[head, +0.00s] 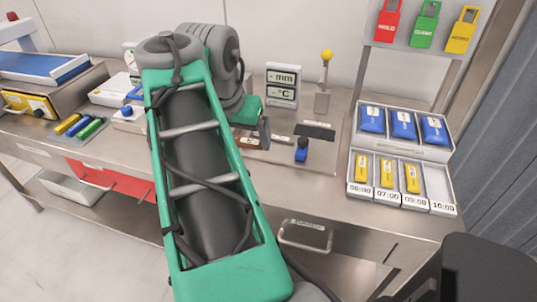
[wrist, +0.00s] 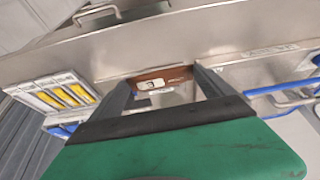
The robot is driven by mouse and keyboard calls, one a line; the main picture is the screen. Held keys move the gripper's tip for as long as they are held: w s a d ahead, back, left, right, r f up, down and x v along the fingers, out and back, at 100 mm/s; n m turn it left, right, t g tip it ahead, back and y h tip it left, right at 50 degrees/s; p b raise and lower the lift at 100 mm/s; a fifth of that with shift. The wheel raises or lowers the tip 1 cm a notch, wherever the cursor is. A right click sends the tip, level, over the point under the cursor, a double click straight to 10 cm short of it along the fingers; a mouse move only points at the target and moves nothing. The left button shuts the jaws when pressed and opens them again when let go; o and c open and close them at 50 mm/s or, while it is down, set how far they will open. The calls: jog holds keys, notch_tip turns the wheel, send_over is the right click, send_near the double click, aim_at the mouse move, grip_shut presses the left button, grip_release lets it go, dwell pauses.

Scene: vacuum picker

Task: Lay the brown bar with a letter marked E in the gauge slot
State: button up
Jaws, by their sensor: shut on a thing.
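My gripper (head: 257,134) is low over the steel bench, right of my green forearm in the head view. A brown bar (head: 248,143) with a pale label shows at its fingers. In the wrist view the bar (wrist: 176,74) lies crosswise between the two dark fingertips of my gripper (wrist: 164,78), which is shut on it. The letter on the label is too small to read. A gauge with a display marked mm and °C (head: 282,78) stands behind and to the right. Which opening is its slot is not clear; a dark strip (head: 316,132) lies to its right.
A blue knob (head: 302,151) stands right of my gripper. A grey tray (head: 447,193) at the right holds blue packs and yellow pieces in compartments. Coloured cylinders (head: 80,126) lie at the left. A stand with a yellow ball (head: 326,56) rises behind.

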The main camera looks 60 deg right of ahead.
jog(key=b, duration=0.2)
send_near(271, 150)
jog(key=shift+w+d+f, duration=0.25)
jog(key=shift+d+f, duration=0.6)
jog(key=shift+d, duration=0.05)
jog(key=shift+a+x, duration=0.2)
jog(key=shift+x, duration=0.75)
jog(key=shift+a+x, duration=0.2)
jog(key=shift+x, duration=0.8)
jog(key=shift+s+f+b, duration=0.1)
jog(key=shift+f+b, duration=0.1)
jog(key=shift+b, duration=0.1)
